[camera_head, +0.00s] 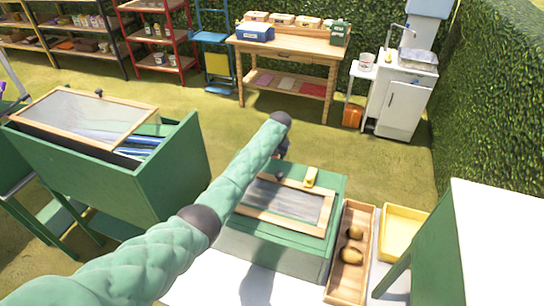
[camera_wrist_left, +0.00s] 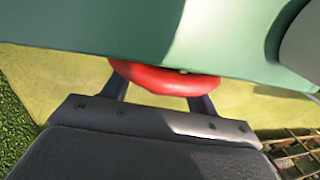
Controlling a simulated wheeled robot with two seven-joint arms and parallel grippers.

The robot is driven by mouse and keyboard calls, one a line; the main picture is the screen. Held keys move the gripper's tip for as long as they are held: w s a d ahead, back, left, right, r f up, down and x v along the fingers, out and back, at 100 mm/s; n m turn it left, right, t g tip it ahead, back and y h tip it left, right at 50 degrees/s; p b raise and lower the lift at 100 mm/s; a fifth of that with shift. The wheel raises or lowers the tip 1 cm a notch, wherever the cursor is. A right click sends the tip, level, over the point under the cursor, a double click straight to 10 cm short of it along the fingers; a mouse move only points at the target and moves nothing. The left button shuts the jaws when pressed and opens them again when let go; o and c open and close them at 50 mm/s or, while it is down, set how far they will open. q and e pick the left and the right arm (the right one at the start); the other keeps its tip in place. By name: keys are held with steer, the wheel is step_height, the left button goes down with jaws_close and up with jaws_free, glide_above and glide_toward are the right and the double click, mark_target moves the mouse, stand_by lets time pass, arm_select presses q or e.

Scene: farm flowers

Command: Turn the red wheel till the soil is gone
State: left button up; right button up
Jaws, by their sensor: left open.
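The red wheel (camera_wrist_left: 165,78) shows in the left wrist view as a curved rim against a green wall. My left gripper (camera_wrist_left: 160,92) is open, with one dark finger on each side of the rim; I cannot tell whether they touch it. In the head view my left arm reaches over to the far side of a green box (camera_head: 285,251), which hides the wheel and most of the gripper. I cannot make out soil. My right gripper is not in view.
Right of the box stand a wooden tray (camera_head: 345,284) with two brown, roundish items and a yellow tray (camera_head: 402,222). A larger green planter (camera_head: 170,185) is at left. A workbench (camera_head: 290,58) and a hedge (camera_head: 500,100) stand farther back, with open grass between.

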arm_select(q)
steer(key=shift+f, duration=0.1)
steer(key=c, duration=1)
